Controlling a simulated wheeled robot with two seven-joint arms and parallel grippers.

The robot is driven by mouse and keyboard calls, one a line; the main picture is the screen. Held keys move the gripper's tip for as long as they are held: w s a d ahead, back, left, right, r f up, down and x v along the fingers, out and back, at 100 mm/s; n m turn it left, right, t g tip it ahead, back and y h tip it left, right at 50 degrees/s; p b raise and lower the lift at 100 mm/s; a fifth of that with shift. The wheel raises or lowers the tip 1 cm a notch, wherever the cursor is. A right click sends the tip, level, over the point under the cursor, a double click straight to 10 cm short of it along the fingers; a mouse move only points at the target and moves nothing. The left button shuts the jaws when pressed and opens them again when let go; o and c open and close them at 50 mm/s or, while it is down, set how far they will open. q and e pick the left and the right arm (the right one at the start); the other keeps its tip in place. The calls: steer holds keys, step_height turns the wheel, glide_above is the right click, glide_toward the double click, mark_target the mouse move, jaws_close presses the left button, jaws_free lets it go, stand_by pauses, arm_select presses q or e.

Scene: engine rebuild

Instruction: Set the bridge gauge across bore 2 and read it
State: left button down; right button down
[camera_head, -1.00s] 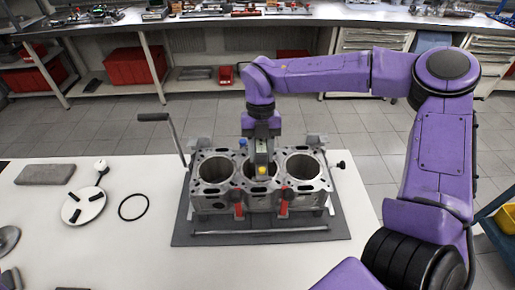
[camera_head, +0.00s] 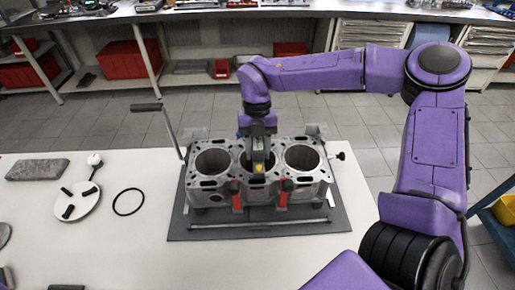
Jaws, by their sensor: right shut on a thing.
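The grey engine block (camera_head: 312,188) stands on a dark mat (camera_head: 190,232), with a row of three bores facing up. My right gripper (camera_head: 258,150) points down over the middle bore, bore 2. It is shut on a small grey-green thing with a yellow spot, which I take to be the bridge gauge (camera_head: 259,167). The gauge and fingers hide much of bore 2. I cannot tell whether the gauge touches the deck, and no reading is legible. My left gripper is not in view.
A crank handle (camera_head: 168,128) rises at the block's left. Two red clamps (camera_head: 284,190) stand at its front, with a metal bar before them. A white disc (camera_head: 78,201), a black ring (camera_head: 128,202) and a grey slab (camera_head: 38,169) lie left. The table's front middle is clear.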

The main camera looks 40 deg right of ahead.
steer(key=c, duration=0.6)
jaws_free()
steer(key=b+v, duration=0.1)
steer(key=v, duration=0.9)
steer(key=shift+d+r+b, duration=0.1)
steer(key=shift+r+b, duration=0.2)
